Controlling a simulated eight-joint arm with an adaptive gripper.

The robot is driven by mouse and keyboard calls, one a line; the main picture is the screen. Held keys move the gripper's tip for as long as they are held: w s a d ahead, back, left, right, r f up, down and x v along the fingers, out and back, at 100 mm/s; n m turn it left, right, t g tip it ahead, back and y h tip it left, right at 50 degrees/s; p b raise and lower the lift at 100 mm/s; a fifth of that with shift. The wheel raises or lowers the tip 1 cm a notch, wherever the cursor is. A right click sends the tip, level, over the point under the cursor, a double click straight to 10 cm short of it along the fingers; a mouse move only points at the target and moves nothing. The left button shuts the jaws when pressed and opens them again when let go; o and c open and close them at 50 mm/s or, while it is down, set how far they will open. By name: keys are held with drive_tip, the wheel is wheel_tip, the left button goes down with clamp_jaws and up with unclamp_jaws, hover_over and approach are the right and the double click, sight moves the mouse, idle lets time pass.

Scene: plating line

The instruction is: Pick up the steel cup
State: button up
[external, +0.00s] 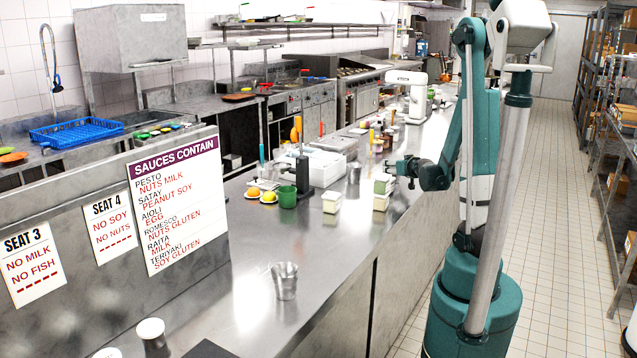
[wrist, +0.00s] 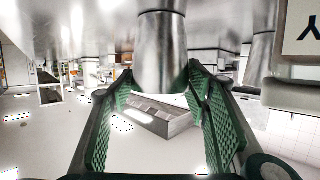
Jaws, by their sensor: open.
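One steel cup (external: 353,174) stands upright on the steel counter, just left of my gripper (external: 402,169) in the external view. A second steel cup (external: 285,281) stands alone nearer the camera on the same counter. In the wrist view, which looks upside down, a shiny steel cup (wrist: 162,55) is centred between the fingertips of my gripper (wrist: 157,72). My gripper is open, with a green ridged pad on each side and nothing held. The cup appears at or just beyond the tips; I see no clear contact.
The sauce sign (external: 175,198) stands at left. The counter's front stretch is mostly clear.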

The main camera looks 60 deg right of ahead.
drive_tip(key=shift+b+x, duration=0.55)
drive_tip(key=shift+x, duration=2.45)
drive_tip(key=c, duration=1.1)
drive_tip(key=shift+c, duration=0.3)
